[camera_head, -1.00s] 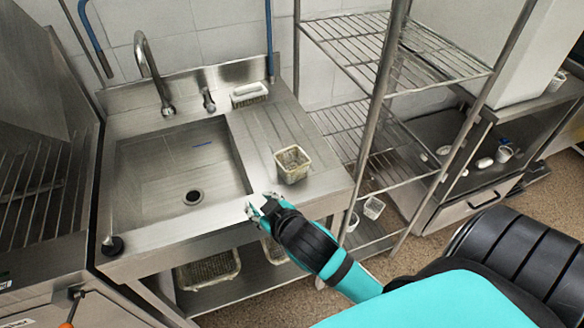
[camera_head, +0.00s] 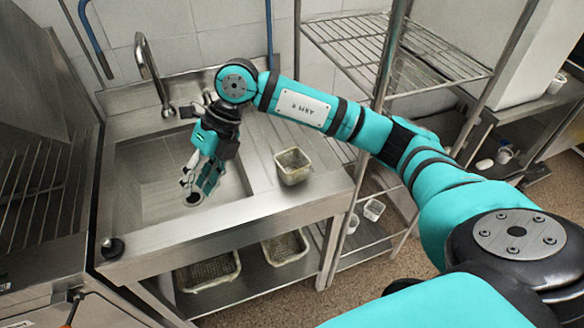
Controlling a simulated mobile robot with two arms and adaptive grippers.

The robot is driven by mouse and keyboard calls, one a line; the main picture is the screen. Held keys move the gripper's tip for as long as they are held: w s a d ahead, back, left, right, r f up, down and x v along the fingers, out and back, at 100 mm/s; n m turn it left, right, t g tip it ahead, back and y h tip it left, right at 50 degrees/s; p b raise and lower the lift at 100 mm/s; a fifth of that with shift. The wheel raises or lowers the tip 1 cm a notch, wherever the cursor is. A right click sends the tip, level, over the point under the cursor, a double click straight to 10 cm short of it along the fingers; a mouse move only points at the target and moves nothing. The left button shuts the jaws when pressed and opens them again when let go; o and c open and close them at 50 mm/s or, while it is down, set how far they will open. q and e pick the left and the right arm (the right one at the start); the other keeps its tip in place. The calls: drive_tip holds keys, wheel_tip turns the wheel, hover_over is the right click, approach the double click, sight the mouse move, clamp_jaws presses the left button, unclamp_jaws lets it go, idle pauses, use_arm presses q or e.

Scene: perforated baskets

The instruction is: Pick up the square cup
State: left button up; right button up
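The square cup (camera_head: 293,167) stands upright on the drainboard to the right of the sink basin. It is a small, pale, stained container with an open top. My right gripper (camera_head: 200,190) hangs pointing down over the sink basin, to the left of the cup and apart from it. Its fingers are spread with a gap between them, and nothing shows between them. My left gripper is not in view.
The steel sink basin (camera_head: 150,190) has a tall faucet (camera_head: 146,62) at its back. A wire shelf rack (camera_head: 365,45) stands close on the right of the drainboard. Perforated baskets (camera_head: 208,270) sit on the shelf below. The drainboard around the cup is clear.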

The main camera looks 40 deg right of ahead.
drive_tip(key=w+d+m+h, duration=0.1)
drive_tip(key=w+d+h, duration=0.15)
drive_tip(key=d, duration=0.55)
drive_tip(key=m+h+p, duration=0.2)
drive_tip(key=h+p, duration=0.1)
drive_tip(key=h, duration=0.3)
hover_over(281, 177)
drive_tip(key=s+a, duration=0.1)
drive_tip(key=a, duration=0.1)
drive_tip(key=shift+y, duration=0.25)
drive_tip(key=f, duration=0.7)
drive_tip(key=shift+d+f, duration=0.25)
drive_tip(key=shift+f, duration=0.15)
drive_tip(key=f, duration=0.1)
drive_tip(key=d+f+p, duration=0.1)
drive_tip(key=f, duration=0.1)
drive_tip(key=f+p, duration=0.1)
drive_tip(key=f, duration=0.1)
drive_tip(key=shift+w+d+f, duration=0.1)
drive_tip(key=shift+w+d, duration=0.1)
drive_tip(key=shift+w, duration=0.05)
drive_tip(key=shift+f, duration=0.25)
clamp_jaws()
